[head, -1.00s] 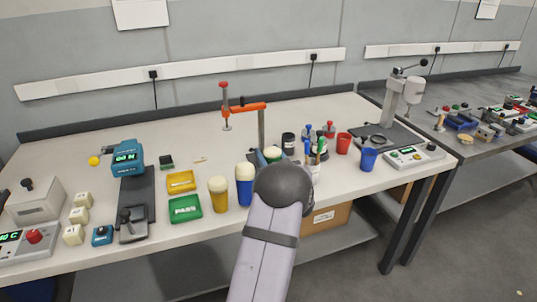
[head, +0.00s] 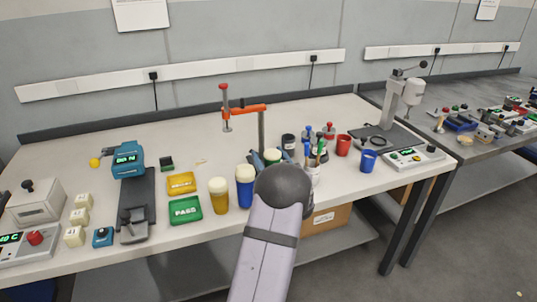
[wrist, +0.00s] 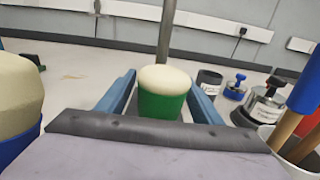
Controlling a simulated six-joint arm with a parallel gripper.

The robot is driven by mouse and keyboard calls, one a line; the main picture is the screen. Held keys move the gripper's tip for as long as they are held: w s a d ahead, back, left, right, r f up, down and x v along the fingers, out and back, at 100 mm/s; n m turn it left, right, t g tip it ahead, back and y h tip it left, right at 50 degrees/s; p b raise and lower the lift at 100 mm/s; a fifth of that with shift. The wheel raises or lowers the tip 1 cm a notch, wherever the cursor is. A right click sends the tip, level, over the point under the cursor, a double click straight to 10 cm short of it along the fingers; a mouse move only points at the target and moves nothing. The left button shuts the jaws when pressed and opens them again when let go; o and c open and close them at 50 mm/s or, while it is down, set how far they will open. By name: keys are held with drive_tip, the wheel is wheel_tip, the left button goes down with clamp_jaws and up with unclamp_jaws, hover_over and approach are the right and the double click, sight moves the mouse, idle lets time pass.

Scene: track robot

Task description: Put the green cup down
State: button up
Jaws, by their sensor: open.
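The green cup (wrist: 162,105) has a pale, rounded cream top and stands upright between the blue fingers of my gripper (wrist: 162,88) in the wrist view. The fingers are open, one on each side of the cup, and their tips reach about level with it. Its lowest part is hidden behind the dark front edge of my gripper. In the head view my arm covers most of the cup, and my gripper (head: 264,157) shows only as blue finger parts above the dark wrist joint.
A blue cup with a cream top (head: 245,190) stands close to the left, with a yellow one (head: 218,197) beyond it. A clamp post (head: 262,130) rises just behind. A pot of tools (head: 313,172) stands close to the right. Trays (head: 185,210) lie farther left.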

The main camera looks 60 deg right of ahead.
drive_tip(key=b+v, duration=0.1)
drive_tip(key=v, duration=0.6)
drive_tip(key=shift+s+a+r+b, duration=0.1)
drive_tip(key=shift+b, duration=0.3)
drive_tip(key=shift+o, duration=0.6)
